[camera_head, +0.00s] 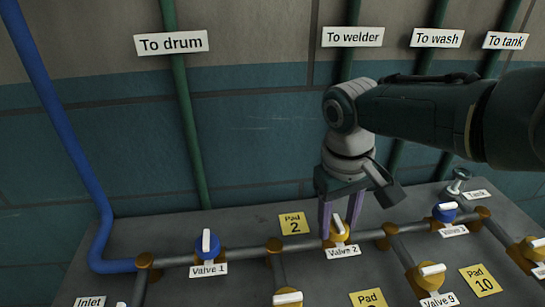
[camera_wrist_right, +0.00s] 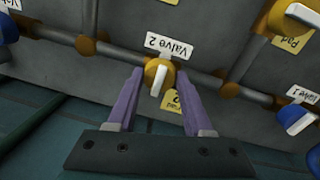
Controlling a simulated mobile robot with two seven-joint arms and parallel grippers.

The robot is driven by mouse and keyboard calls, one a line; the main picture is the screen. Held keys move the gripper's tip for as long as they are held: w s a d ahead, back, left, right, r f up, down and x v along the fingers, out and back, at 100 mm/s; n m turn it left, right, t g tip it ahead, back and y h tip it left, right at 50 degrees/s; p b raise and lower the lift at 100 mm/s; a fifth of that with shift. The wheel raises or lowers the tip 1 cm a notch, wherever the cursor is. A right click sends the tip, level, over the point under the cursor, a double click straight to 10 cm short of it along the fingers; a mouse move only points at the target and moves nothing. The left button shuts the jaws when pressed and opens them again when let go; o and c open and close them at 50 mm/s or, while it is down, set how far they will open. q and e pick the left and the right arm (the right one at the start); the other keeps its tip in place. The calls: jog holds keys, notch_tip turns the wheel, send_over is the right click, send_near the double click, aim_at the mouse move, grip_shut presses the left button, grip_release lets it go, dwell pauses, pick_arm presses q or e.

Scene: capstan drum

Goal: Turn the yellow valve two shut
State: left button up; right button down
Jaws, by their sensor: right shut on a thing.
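Yellow valve two (camera_head: 339,232), with a white handle, sits on the grey pipe above its "Valve 2" label (camera_head: 342,251). My right gripper (camera_head: 340,222) comes down on it from above, with one purple finger on each side. In the right wrist view, the gripper (camera_wrist_right: 159,76) is shut on the yellow valve (camera_wrist_right: 168,75), whose white handle (camera_wrist_right: 158,81) stands between the fingertips. My left gripper is not in view.
Blue valve one (camera_head: 208,245) is to the left on the same pipe, and another blue valve (camera_head: 445,212) to the right. Other yellow valves (camera_head: 431,276) stand nearer the front. A "Pad 2" plate (camera_head: 294,224) lies beside valve two. The wall (camera_head: 100,140) is behind.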

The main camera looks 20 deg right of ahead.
aim_at(333, 227)
dwell(0.5)
jog(key=shift+c, duration=1.5)
grip_release()
notch_tip(333, 227, up, 10)
jog(key=p, duration=0.5)
jog(key=shift+a, duration=0.35)
